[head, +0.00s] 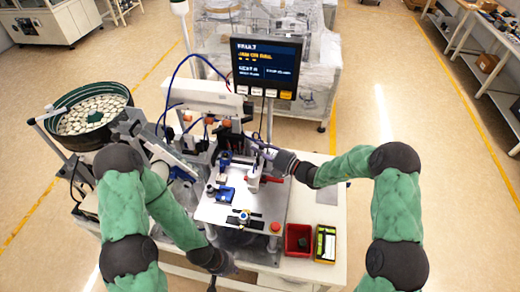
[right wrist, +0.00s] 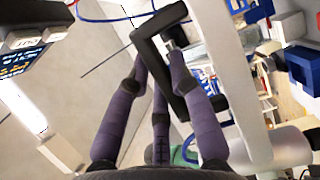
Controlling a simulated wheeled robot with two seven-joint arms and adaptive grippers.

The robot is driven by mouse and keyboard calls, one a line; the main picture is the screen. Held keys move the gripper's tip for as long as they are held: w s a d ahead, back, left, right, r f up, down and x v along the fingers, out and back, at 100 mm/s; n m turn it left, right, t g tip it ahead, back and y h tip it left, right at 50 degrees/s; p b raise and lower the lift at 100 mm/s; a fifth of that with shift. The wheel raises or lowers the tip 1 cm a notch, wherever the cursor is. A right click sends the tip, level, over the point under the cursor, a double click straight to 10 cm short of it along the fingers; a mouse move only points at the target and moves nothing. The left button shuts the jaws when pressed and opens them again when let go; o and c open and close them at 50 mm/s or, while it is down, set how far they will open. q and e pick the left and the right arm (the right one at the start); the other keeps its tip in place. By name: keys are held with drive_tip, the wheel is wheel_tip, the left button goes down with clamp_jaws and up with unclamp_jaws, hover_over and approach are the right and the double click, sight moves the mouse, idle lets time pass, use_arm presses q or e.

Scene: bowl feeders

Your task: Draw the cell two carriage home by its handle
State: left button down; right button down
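A black, angular bar handle (right wrist: 150,50) shows in the right wrist view, beside a pale upright part (right wrist: 220,70). My right gripper (right wrist: 158,62) has its purple fingers around the handle's bar. Their tips lie close to the bar on both sides, but I cannot tell whether they press on it. In the head view my right gripper (head: 274,157) reaches in from the right to a white block (head: 254,174) on the fixture plate (head: 215,214); the handle is not clear there. My left gripper (head: 226,268) hangs low at the table's front edge, its fingers too dark to read.
A red bin (head: 298,240) and a black-and-yellow box (head: 325,244) stand at the front right of the table. A round bowl feeder (head: 90,115) with pale parts is at the left. A screen (head: 266,68) stands behind the fixture. Blue hoses arch over the back.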

drive_tip(key=s+d+p, duration=0.1)
drive_tip(key=d, duration=0.6)
drive_tip(key=shift+s, duration=0.15)
drive_tip(key=c, duration=1.4)
unclamp_jaws()
drive_tip(key=shift+d+f, duration=0.1)
drive_tip(key=shift+d, duration=0.1)
drive_tip(key=shift+o, duration=0.2)
drive_tip(key=shift+d, duration=0.2)
drive_tip(key=shift+s, duration=0.1)
drive_tip(key=v, duration=1.2)
